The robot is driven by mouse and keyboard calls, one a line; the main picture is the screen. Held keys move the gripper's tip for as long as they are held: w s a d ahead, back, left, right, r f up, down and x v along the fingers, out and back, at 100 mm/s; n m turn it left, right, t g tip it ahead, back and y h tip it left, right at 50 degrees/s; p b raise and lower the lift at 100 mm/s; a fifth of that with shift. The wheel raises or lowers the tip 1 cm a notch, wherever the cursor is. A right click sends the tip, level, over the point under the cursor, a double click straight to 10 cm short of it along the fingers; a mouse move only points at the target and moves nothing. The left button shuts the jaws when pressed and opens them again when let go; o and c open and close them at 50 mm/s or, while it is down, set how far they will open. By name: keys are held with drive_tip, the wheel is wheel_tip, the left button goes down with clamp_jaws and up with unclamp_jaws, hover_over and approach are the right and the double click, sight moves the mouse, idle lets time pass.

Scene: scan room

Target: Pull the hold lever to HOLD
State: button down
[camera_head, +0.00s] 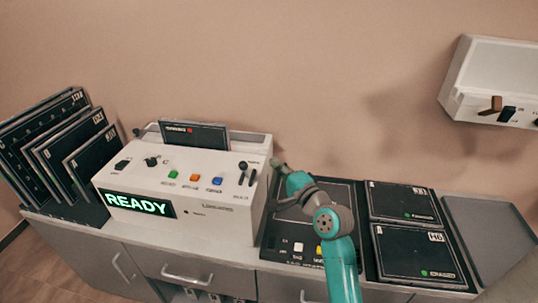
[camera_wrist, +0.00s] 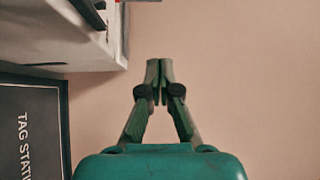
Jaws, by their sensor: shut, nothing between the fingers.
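A white console (camera_head: 208,200) stands on the counter in the head view, its green display reading READY. Two small black levers, a left one (camera_head: 243,168) and a right one (camera_head: 253,177), stand at the right end of its top. Their labels are too small to read, so I cannot tell which is the hold lever. My gripper (camera_head: 278,166) is just right of the levers, apart from them. In the wrist view my gripper (camera_wrist: 159,66) has its fingertips together with nothing between them. The console's side (camera_wrist: 85,45) shows at upper left there.
Green, orange and blue buttons sit on the console top. Black folders (camera_head: 55,140) stand at left. A dark tag station panel (camera_wrist: 28,128) lies beside the console. Black cases (camera_head: 415,252) and a grey tray (camera_head: 490,235) are at right. A white wall box (camera_head: 490,75) hangs above.

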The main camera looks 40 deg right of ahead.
drive_tip(key=shift+s+a+f, duration=0.1)
drive_tip(key=shift+s+f, duration=0.2)
drive_tip(key=shift+s, duration=0.4)
drive_tip(key=shift+s+f, duration=0.25)
drive_tip(key=shift+s, duration=0.45)
